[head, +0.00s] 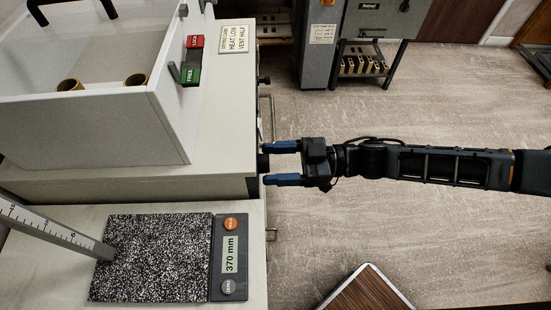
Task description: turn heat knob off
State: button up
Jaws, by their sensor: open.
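My gripper (266,164) is open, with its two blue fingers pointing left at the right side of the white cabinet (222,120). A small dark knob (262,162) on that side lies between the fingertips, and I cannot tell whether they touch it. A second small dark knob (264,80) sits further back on the same side. Which one is the heat knob cannot be read from here, and their settings are hidden. A sign (236,39) on the cabinet top reads heat low, vent half.
A white open box (165,120) with a red and green latch (192,60) stands on the cabinet. A height gauge with a display (230,255) and speckled plate (150,260) sits in front. A wooden-topped piece (368,290) stands low right. Floor beneath my arm is clear.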

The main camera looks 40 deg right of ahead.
jog(key=shift+a, duration=0.1)
jog(key=c, duration=1.1)
jog(key=shift+o, duration=0.2)
jog(key=n+b, duration=0.3)
jog(key=n, duration=0.9)
jog(key=shift+w, duration=0.1)
dwell(0.4)
jog(key=o, duration=1.1)
jog(key=shift+c, duration=0.2)
